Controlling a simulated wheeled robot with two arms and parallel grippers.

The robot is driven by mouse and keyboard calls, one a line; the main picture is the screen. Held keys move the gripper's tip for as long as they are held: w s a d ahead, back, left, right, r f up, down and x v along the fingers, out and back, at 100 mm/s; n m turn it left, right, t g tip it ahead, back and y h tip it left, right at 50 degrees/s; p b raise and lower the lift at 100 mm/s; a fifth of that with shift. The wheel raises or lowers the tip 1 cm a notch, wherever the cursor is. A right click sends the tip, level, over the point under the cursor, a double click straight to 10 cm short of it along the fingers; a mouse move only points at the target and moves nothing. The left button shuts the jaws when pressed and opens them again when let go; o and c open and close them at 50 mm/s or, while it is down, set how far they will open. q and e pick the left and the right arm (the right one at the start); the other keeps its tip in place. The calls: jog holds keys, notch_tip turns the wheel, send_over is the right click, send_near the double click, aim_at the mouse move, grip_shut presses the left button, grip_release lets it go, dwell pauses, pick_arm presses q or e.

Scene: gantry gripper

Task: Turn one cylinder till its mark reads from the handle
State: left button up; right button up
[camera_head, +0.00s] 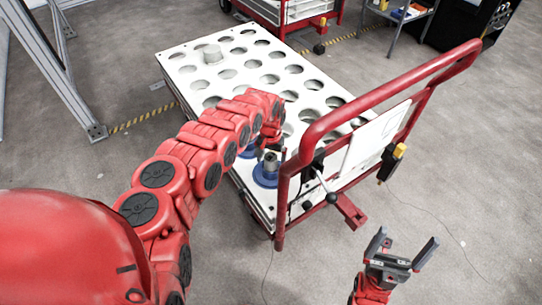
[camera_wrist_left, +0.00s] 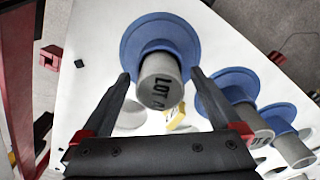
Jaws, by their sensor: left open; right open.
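A grey cylinder with a blue flange (camera_head: 266,174) stands on the cart's white top near the red handle (camera_head: 385,95). In the left wrist view, a grey cylinder (camera_wrist_left: 158,82) with a blue flange shows dark letters "LOT", partly cut off at its edge. My left gripper (camera_wrist_left: 161,78) is open, with one finger on each side of this cylinder; contact is not clear. Two more flanged cylinders (camera_wrist_left: 250,118) (camera_wrist_left: 293,150) stand to the right there, the nearer also marked "LOT". My left arm hides part of this group in the head view. My right gripper (camera_head: 405,241) is open and empty, off the cart.
The cart's white top (camera_head: 185,58) has rows of round holes, with a plain pale cylinder (camera_head: 208,53) at the far end. A white panel (camera_head: 372,140) and a black lever (camera_head: 331,197) sit at the handle. The floor to the right is clear.

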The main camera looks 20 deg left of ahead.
pick_arm(q)
grip_shut()
dwell(0.5)
jog(key=shift+r+p, duration=0.15)
jog(key=shift+p, duration=0.15)
dwell(0.4)
jog(key=m, duration=0.3)
grip_release()
notch_tip(320, 180, up, 17)
jog(key=p, duration=0.4)
jog(key=shift+r, duration=0.2)
